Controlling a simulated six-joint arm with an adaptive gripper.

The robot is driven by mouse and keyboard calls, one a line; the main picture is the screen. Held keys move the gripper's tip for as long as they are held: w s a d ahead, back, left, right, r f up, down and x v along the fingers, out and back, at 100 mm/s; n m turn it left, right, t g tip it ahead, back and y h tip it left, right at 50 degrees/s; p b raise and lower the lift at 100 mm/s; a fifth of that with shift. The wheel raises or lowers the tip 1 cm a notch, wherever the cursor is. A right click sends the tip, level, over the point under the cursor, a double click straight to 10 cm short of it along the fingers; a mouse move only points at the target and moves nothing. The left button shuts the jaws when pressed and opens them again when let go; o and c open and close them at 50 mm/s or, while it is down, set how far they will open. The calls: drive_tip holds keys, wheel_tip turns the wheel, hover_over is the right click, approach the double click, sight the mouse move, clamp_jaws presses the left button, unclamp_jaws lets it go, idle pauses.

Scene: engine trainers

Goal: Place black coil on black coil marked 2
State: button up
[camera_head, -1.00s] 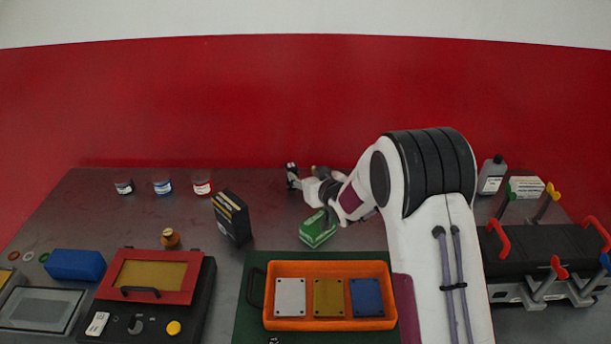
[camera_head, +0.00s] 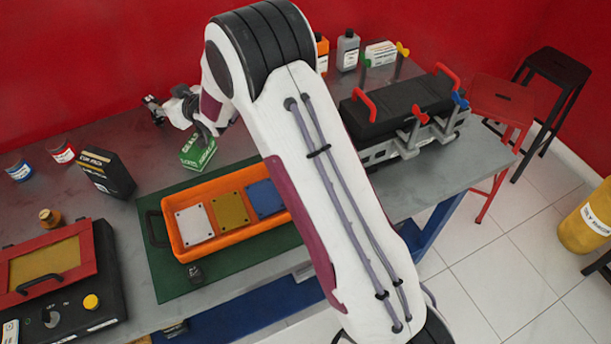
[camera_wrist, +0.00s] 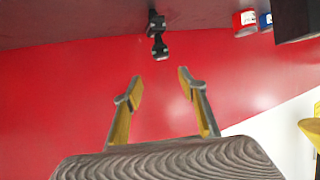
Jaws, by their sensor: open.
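My gripper (camera_wrist: 158,85) is open and empty in the wrist view, with yellow pads on its two fingers. A small black part (camera_wrist: 157,24), seemingly the black coil, shows ahead of the fingertips at the table's edge in that upside-down view, apart from them. In the head view, my gripper (camera_head: 154,110) is small and dark at the back of the table, and I cannot separate it clearly from any part there. Another small dark piece (camera_head: 195,273) with a faint light mark stands on the green mat in front of the orange tray. I cannot read a 2 on either.
A green box (camera_head: 198,150) lies under my wrist. An orange tray (camera_head: 188,256) holds white, gold and blue plates. A black box (camera_head: 106,173) and jars (camera_head: 61,152) stand left. A black block (camera_head: 396,106) with red handles sits right. The back table is mostly clear.

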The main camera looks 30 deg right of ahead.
drive_tip(key=s+d+r+m+g+h, duration=0.1)
drive_tip(key=s+d+r+h, duration=0.1)
drive_tip(key=s+d+r, duration=0.7)
drive_tip(key=s+d+r+m+g+h, duration=0.25)
drive_tip(key=s+d+r, duration=0.35)
drive_tip(key=s, duration=0.4)
drive_tip(key=s+d+g, duration=0.2)
drive_tip(key=s+g, duration=0.1)
drive_tip(key=s, duration=2.9)
drive_tip(key=shift+s+d+f+m, duration=0.15)
drive_tip(key=shift+s+m, duration=0.05)
drive_tip(key=shift+m, duration=0.25)
